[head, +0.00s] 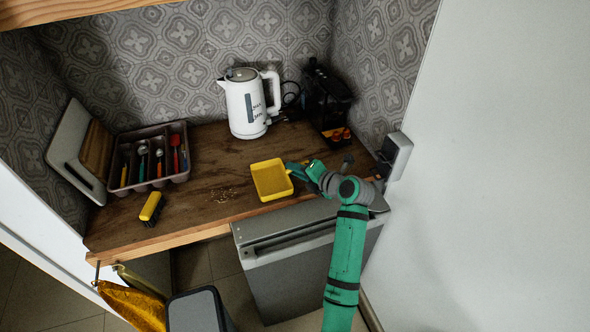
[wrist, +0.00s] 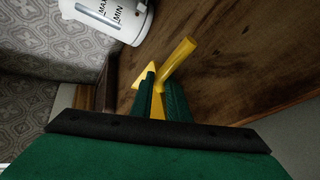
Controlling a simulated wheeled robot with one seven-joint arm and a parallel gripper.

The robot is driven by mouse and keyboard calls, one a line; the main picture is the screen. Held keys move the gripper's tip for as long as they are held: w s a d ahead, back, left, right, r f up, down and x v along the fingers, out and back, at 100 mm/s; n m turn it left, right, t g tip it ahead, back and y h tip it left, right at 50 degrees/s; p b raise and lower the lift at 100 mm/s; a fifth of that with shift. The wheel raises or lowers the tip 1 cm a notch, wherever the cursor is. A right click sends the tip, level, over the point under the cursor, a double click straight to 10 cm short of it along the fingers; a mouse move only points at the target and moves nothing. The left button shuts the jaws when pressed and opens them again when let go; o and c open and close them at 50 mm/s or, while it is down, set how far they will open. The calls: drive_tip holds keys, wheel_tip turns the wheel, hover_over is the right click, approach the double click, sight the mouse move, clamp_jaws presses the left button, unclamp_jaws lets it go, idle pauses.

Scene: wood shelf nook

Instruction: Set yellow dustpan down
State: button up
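The yellow dustpan (head: 270,180) is a shallow tray near the front edge of the wooden counter, below the kettle. I cannot tell whether it touches the wood or hovers just above it. My green gripper (head: 297,171) is at its right side. In the wrist view, my gripper's fingers (wrist: 160,98) have yellow between them and look shut on the dustpan. The dustpan's yellow handle (wrist: 178,62) sticks out past the fingers, and most of the pan is hidden there.
Crumbs (head: 222,194) lie left of the dustpan. A yellow-and-black brush (head: 152,207), a cutlery tray (head: 180,178), a white kettle (head: 246,104) and a black coffee machine (head: 326,98) stand on the counter (head: 209,148). Bare wood lies between tray and kettle.

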drive_tip(key=o, duration=0.4)
drive_tip(key=shift+a, duration=0.1)
drive_tip(key=shift+o, duration=0.2)
drive_tip(key=shift+a+r, duration=0.1)
drive_tip(key=v, duration=1.2)
drive_tip(key=shift+w, duration=0.1)
drive_tip(key=shift+d, duration=0.25)
drive_tip(key=shift+a, duration=0.1)
